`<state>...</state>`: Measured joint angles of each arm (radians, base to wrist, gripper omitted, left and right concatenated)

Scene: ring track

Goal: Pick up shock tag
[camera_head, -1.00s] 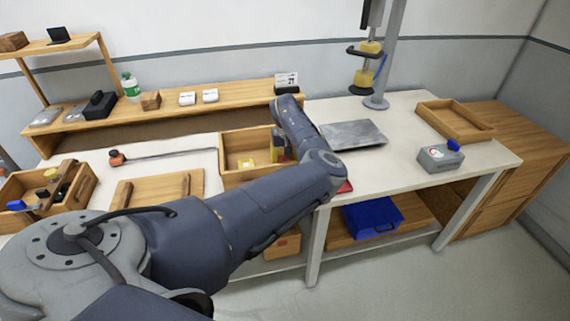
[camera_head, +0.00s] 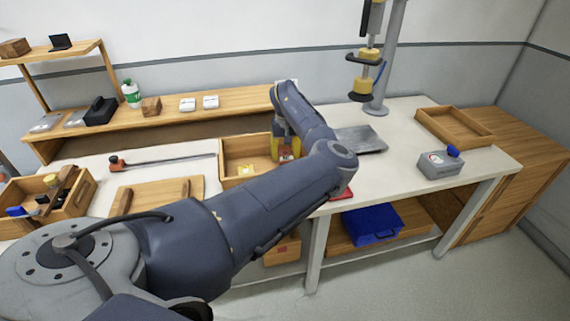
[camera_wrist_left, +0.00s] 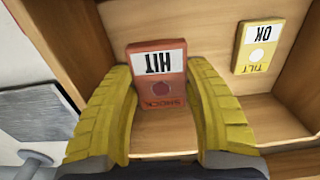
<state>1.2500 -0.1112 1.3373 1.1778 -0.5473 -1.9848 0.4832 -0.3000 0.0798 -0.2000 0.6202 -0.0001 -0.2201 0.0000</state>
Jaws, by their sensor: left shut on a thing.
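The shock tag (camera_wrist_left: 157,88) is a red tag with a white "HIT" label and a dark round spot. In the left wrist view it stands between the yellow fingers of my left gripper (camera_wrist_left: 160,72), which is shut on it. In the head view my left gripper (camera_head: 287,150) is at the right end of an open wooden bin (camera_head: 233,148), with a bit of red showing at its fingers. My right gripper is not in view.
A grey metal plate (camera_head: 362,140) lies right of the bin, partly behind my arm. A grey box (camera_head: 440,165) and an empty wooden tray (camera_head: 455,127) are farther right. A shelf (camera_head: 170,119) with small items runs behind. The bin's walls are close around the gripper.

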